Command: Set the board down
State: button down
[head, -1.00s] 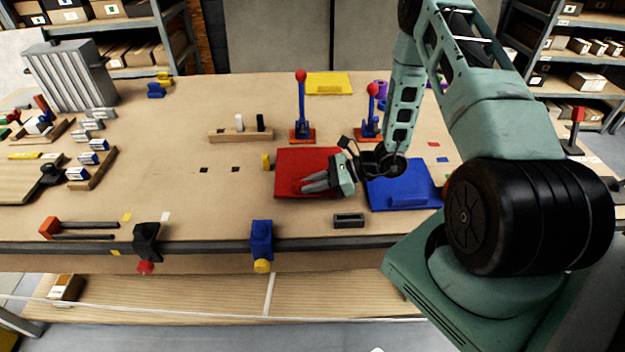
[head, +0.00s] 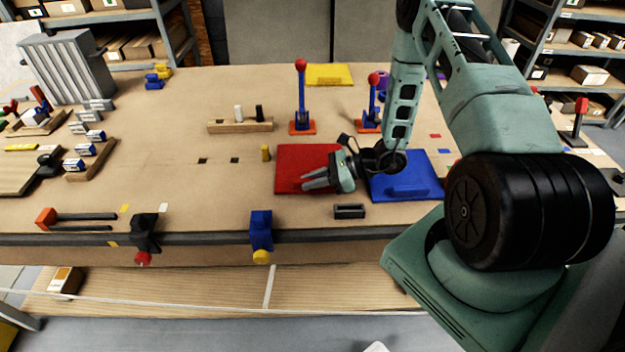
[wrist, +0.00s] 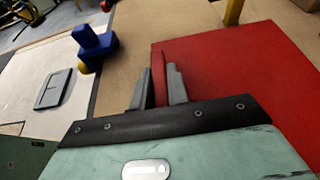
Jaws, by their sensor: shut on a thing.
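The red board (head: 300,158) is a flat square panel with a raised ridge, over the front middle of the workbench. My gripper (head: 312,181) reaches in from the right, low over the board's near half. In the wrist view the two grey fingers of my gripper (wrist: 160,82) stand on either side of the ridge, shut on it. The red board (wrist: 235,65) looks flat and fills the right of that view. I cannot tell whether its underside touches the bench. My fingers hide part of its near side.
A blue board (head: 410,185) lies close on the right. A yellow peg (head: 265,152) stands by the left edge. A small black tray (head: 349,211) sits in front. Upright red-knobbed levers (head: 301,95) stand behind.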

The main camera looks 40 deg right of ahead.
jog(key=shift+f, duration=0.3)
jog(key=c, duration=1.3)
grip_release()
jog(key=b+v, duration=0.6)
jog(key=v, duration=1.1)
jog(key=shift+s+d, duration=0.1)
jog(key=shift+s, duration=0.15)
jog(key=shift+r, duration=0.1)
jog(key=s+a+r+n+g+h+b, duration=0.1)
jog(key=a+r+n+g, duration=0.2)
jog(key=a+n+g, duration=0.55)
jog(key=s+a+r+n+g+h+b, duration=0.15)
jog(key=a+n, duration=0.45)
jog(key=a, duration=0.7)
jog(key=s+a+r+n+t+h, duration=0.1)
jog(key=s+a+n+h, duration=0.1)
jog(key=s+a+n, duration=0.2)
jog(key=s+a+r+n+h+b, duration=0.1)
jog(key=s+a+n+h, duration=0.2)
jog(key=n, duration=0.5)
jog(key=s+a+r+n+t+h+b, duration=0.1)
jog(key=s+a+r+n+h, duration=0.1)
jog(key=s+a+n, duration=0.3)
jog(key=shift+a+n+t+h, duration=0.3)
jog(key=shift+a+n+h, duration=0.25)
jog(key=shift+a, duration=0.1)
